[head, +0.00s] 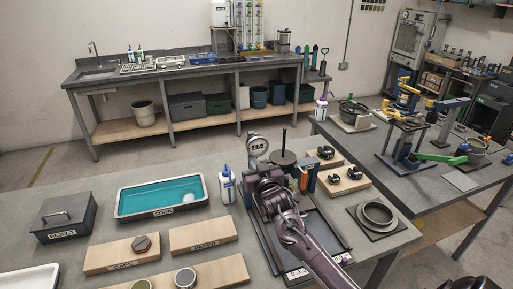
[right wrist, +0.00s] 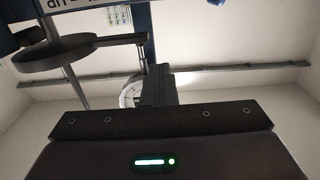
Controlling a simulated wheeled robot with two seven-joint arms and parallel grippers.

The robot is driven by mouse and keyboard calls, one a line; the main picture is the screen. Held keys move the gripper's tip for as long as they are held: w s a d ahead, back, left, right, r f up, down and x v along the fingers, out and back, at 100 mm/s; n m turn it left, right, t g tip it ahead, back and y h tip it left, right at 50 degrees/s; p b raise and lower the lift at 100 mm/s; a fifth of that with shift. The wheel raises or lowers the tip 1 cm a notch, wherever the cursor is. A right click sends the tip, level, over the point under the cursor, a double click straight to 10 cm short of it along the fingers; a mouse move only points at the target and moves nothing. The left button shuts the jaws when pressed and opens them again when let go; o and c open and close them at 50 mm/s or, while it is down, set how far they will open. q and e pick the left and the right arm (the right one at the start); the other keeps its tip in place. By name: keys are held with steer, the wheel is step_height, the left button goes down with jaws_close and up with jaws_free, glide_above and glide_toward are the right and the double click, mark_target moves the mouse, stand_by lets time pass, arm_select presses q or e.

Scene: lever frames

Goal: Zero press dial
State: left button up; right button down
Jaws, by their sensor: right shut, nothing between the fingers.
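The press dial (head: 257,142) is a round, pale-faced gauge on the press, at the middle of the head view. In the right wrist view the dial (right wrist: 130,94) is partly hidden behind my fingers, and its reading cannot be made out. The press has a dark round plate (head: 283,158) on an upright rod beside the dial. My right gripper (right wrist: 160,72) is shut and empty, its fingers pointing toward the dial's side. In the head view my right arm covers much of the press, and contact with the dial cannot be told. My left gripper is out of view.
A white bottle (head: 227,187) stands left of the press, beside a teal-filled SOAK tray (head: 120,208). A grey REJECT box (head: 65,220) and labelled wooden boards (head: 205,234) lie farther left.

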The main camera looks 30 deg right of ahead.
steer(key=shift+d+r, duration=0.25)
steer(key=shift+s+d+p, duration=0.15)
steer(key=shift+d+p, duration=0.3)
steer(key=shift+d, duration=0.3)
steer(key=shift+s+d+p, duration=0.15)
steer(key=shift+d+p, duration=0.3)
steer(key=shift+d, duration=0.3)
steer(key=shift+d+r, duration=0.15)
steer(key=shift+d, duration=0.1)
steer(key=shift+s+f, duration=0.1)
steer(key=shift+f, duration=0.25)
steer(key=p+v, duration=0.4)
steer(key=v, duration=0.2)
steer(key=shift+f, duration=0.25)
